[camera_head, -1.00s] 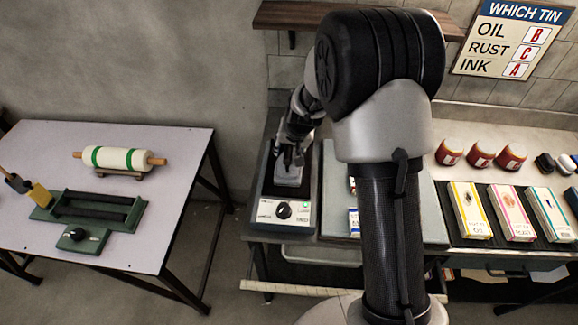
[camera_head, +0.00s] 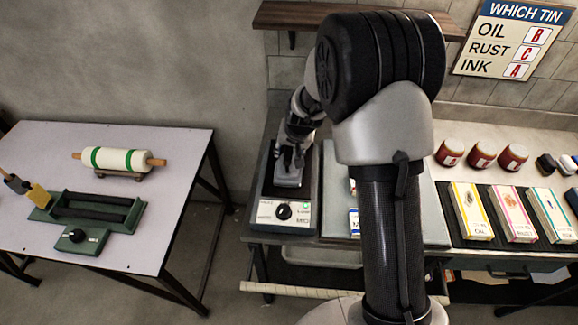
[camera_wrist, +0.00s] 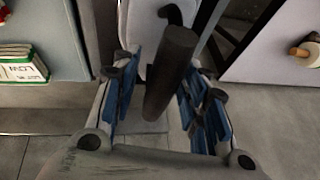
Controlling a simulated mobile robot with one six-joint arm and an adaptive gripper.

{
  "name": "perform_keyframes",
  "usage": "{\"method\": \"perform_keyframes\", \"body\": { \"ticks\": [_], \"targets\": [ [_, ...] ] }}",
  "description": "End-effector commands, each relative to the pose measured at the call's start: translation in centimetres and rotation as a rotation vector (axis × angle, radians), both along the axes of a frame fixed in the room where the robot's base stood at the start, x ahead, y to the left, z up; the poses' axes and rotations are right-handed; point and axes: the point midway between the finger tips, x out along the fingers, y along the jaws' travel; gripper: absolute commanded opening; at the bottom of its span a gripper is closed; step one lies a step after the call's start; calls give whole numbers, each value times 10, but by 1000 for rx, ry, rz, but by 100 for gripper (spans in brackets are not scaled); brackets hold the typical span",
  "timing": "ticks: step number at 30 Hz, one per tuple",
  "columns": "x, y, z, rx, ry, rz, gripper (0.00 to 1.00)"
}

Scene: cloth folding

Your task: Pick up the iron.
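The iron (camera_head: 288,181) is a grey, flat-bodied piece on the dark plate of a heating unit (camera_head: 283,213) in the head view. My gripper (camera_head: 290,155) is over it from above and hides much of it. In the wrist view the iron's dark, rod-like handle (camera_wrist: 170,75) lies between my fingers. My gripper's (camera_wrist: 158,105) blue-padded fingers stand apart on either side of the handle, with a gap visible at the left. The gripper looks open around the handle. Any contact on the right side is hard to tell.
A grey board (camera_head: 335,215) lies right of the heating unit. Boxes (camera_head: 470,211) and red tins (camera_head: 481,154) stand farther right. A separate table (camera_head: 170,190) at left holds a roller (camera_head: 120,160) and a green frame (camera_head: 95,210). A shelf (camera_head: 285,15) is on the wall.

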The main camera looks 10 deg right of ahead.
Motion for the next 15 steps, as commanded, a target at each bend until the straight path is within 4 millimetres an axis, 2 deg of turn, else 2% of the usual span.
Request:
{"method": "perform_keyframes", "body": {
  "ticks": [2,15],
  "targets": [
    [0,0,0,0,0,0,33],
    [0,0,0,0,0,0,3]
  ]
}}
